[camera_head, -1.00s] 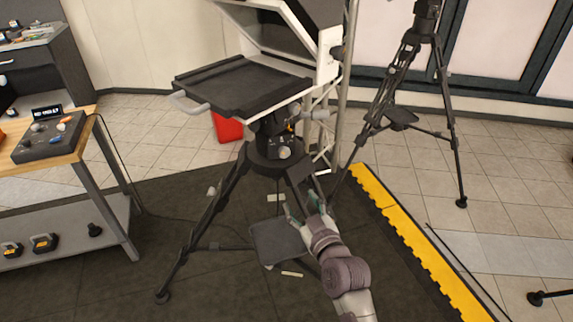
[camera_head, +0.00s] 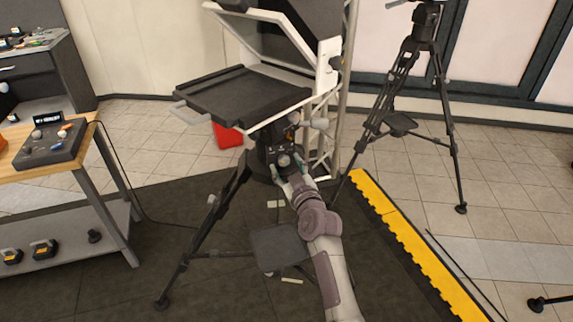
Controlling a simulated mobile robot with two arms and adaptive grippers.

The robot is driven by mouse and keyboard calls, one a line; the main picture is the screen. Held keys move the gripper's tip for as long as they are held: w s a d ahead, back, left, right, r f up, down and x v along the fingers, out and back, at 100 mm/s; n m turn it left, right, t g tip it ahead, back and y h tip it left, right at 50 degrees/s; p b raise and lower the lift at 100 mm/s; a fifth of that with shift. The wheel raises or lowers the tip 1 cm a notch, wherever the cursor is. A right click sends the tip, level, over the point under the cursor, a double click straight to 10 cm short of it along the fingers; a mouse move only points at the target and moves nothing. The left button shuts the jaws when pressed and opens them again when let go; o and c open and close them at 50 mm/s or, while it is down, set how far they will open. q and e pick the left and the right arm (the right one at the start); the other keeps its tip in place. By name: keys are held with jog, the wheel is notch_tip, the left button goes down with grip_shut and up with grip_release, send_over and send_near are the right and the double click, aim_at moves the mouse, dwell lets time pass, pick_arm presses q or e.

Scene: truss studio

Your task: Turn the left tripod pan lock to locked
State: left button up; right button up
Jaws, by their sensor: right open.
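The left tripod (camera_head: 212,222) stands on a dark mat, with a teleprompter rig on its head. The tripod head (camera_head: 268,148) is black, with a round light-grey knob (camera_head: 284,160) on its front. I cannot tell whether this knob is the pan lock or how it is set. My right gripper (camera_head: 285,171) is open, with its fingers just below and around the knob. I cannot tell whether they touch it. My left gripper is not in view.
The teleprompter tray (camera_head: 240,97) overhangs the tripod head. A second tripod (camera_head: 400,75) stands at the right, beyond the yellow mat edge (camera_head: 410,240). A workbench (camera_head: 75,165) stands at the left. A red box (camera_head: 228,136) sits behind the left tripod.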

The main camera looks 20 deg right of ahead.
jog(key=shift+w, duration=0.3)
grip_shut()
